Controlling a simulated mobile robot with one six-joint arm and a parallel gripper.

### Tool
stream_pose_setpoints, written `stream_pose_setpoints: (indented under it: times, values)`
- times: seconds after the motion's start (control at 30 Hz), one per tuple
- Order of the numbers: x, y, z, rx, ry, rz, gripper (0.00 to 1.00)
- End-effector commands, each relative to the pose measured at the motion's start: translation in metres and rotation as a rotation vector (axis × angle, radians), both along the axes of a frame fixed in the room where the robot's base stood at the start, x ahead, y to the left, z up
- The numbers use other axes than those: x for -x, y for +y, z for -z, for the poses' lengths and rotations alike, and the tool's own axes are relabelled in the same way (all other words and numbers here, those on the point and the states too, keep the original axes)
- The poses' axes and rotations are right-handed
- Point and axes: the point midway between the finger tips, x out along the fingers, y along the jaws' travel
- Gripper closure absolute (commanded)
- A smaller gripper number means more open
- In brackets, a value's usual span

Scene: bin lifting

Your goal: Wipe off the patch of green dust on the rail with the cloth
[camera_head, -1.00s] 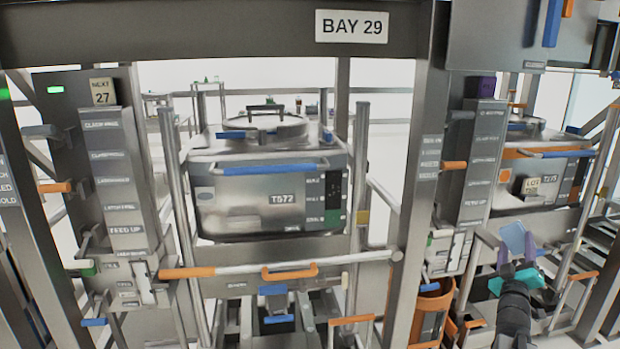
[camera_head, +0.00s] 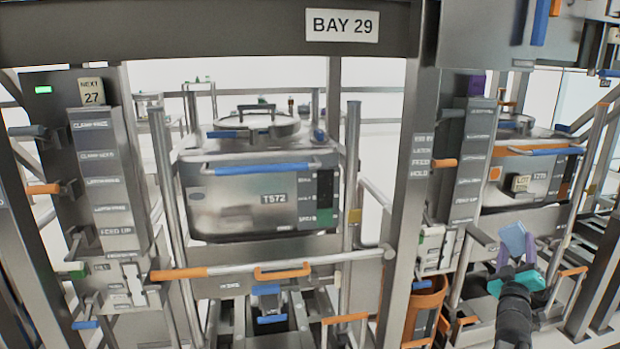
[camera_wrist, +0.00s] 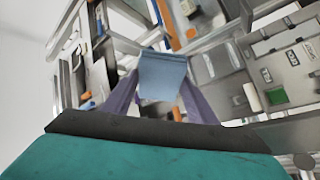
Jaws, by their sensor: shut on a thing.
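My gripper (camera_head: 514,262) is at the lower right of the head view, with teal and purple parts. It is shut on a light blue cloth (camera_head: 514,238), held up in front of the right-hand bay. In the wrist view the cloth (camera_wrist: 162,76) sits between the two purple fingers. I cannot make out a patch of green dust on any rail.
A steel bin marked T572 (camera_head: 240,205) stands behind the rail. A second bin (camera_head: 520,190) stands in the right bay. A thick upright post (camera_head: 408,190) stands between the rail and my gripper. An orange holder (camera_head: 424,305) hangs low beside that post.

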Motion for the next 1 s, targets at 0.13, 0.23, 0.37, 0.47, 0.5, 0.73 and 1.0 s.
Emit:
stream_pose_setpoints:
  times: [0.13, 0.23, 0.37, 0.47, 0.5, 0.73, 1.0]
  values:
    - [0.0, 0.0, 0.0, 0.001, 0.0, -0.001, 0.69]
    - [0.0, 0.0, 0.0, 0.0, -0.001, -0.001, 0.69]
    - [-0.001, 0.001, 0.0, 0.0, 0.0, -0.002, 0.69]
    - [-0.003, 0.004, -0.001, 0.0, 0.0, -0.007, 0.69]
    - [-0.005, 0.007, -0.001, 0.0, 0.0, -0.011, 0.69]
    - [-0.027, 0.041, -0.006, 0.0, 0.0, -0.064, 0.69]
    - [-0.066, 0.115, -0.013, -0.002, 0.0, -0.171, 0.69]
